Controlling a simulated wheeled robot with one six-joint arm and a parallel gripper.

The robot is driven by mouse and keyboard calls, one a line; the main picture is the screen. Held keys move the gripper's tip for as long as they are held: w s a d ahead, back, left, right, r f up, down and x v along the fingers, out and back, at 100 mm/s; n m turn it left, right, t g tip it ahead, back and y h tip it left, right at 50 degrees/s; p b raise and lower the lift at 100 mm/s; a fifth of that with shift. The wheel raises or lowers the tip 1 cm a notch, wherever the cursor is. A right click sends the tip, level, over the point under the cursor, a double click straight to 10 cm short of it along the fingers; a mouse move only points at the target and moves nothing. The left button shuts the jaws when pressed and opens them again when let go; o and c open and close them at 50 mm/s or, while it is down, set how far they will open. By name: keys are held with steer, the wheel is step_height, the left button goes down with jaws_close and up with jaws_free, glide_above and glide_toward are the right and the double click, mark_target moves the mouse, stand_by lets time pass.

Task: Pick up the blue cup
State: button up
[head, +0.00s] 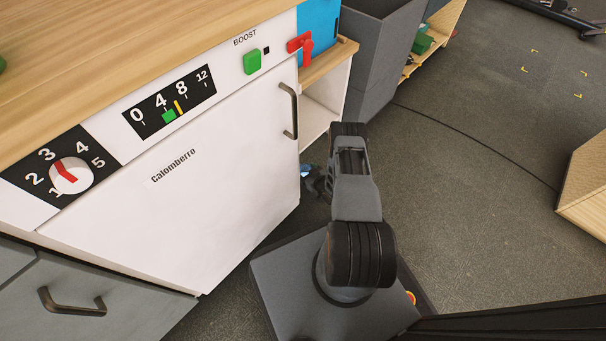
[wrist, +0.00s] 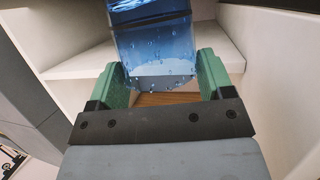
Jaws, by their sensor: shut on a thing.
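The blue cup (wrist: 155,42) is see-through, with clear drops on its side and a pale, rounded bottom edge. In the wrist view it sits between the two green fingers of my gripper (wrist: 162,70), which are shut on it. Its top runs out of the picture. In the head view a small bit of blue, probably the cup (head: 305,170), shows beside my gripper (head: 314,182). My arm hides most of the gripper there.
A white open shelf (wrist: 90,62) lies behind the cup, and the shelf unit (head: 322,112) stands right of the white dishwasher-like front (head: 215,175). A dark grey cabinet (head: 378,60) stands beyond. The grey floor (head: 480,180) to the right is mostly clear.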

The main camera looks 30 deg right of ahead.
steer(key=s+d+r+p, duration=0.4)
steer(key=d+r, duration=0.3)
steer(key=d, duration=0.4)
steer(key=shift+s+r, duration=0.15)
steer(key=shift+r, duration=0.15)
steer(key=shift+d, duration=0.15)
stand_by(0.4)
